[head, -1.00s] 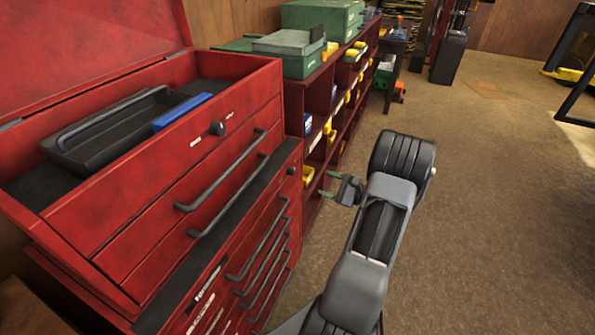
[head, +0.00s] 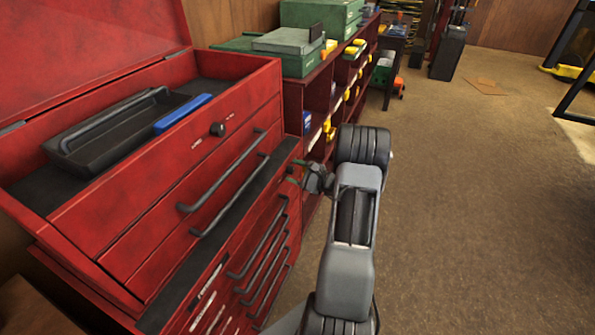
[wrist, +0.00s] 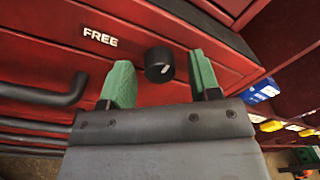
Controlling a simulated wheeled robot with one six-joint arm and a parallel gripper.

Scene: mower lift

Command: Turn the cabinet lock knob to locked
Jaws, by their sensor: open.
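My gripper (head: 298,170) is at the upper right corner of the red lower cabinet. In the wrist view its two green fingers (wrist: 160,78) are open, one on each side of a round black knob (wrist: 158,64). A "FREE" label (wrist: 99,36) is on the red panel left of the knob. In the head view my gripper largely hides this knob.
A second black knob (head: 218,129) is on the upper red chest, above dark bar handles (head: 222,175). A black tray (head: 110,135) lies in the open chest top. Shelves with bins (head: 320,95) stand behind.

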